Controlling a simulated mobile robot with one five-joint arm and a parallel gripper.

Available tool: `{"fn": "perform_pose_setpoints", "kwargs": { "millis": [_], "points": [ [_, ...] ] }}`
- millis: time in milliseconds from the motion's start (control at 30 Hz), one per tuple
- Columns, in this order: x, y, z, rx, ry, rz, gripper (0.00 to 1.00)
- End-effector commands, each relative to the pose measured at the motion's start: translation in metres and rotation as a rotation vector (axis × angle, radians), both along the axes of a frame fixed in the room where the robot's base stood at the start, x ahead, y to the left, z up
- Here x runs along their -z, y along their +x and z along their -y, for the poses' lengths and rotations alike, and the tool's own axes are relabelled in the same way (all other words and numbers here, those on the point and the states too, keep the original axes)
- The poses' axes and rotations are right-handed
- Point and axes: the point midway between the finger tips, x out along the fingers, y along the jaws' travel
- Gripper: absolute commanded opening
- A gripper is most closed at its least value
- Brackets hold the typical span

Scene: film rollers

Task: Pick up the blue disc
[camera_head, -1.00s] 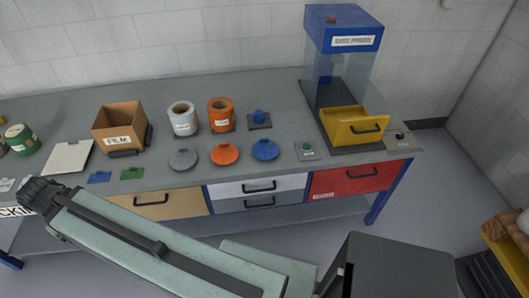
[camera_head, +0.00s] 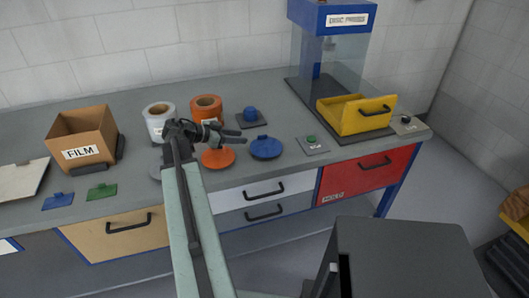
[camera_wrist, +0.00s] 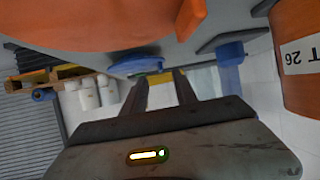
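The blue disc (camera_head: 266,150) lies flat on the grey bench, with a small tab on its top. It is right of the orange disc (camera_head: 217,159). In the wrist view the blue disc (camera_wrist: 135,67) shows beyond the fingers. My gripper (camera_head: 238,137) is left of the blue disc, above the bench, and points right towards it. In the wrist view its two fingers (camera_wrist: 160,85) stand apart with nothing held between them. My arm hides most of the grey disc (camera_head: 155,173).
An orange roll (camera_head: 207,106) and a white roll (camera_head: 156,118) stand close behind my gripper. A blue knob on a dark plate (camera_head: 249,121) is behind the blue disc.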

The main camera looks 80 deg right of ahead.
Motion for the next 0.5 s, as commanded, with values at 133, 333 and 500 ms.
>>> {"fn": "perform_pose_setpoints", "kwargs": {
  "millis": [133,333,500],
  "points": [
    [0.01,-0.018,0.011,0.007,0.002,0.0,0.34],
    [0.01,-0.027,0.018,0.009,0.003,0.0,0.34],
    [0.016,-0.05,0.036,0.012,0.003,0.0,0.34]
  ]
}}
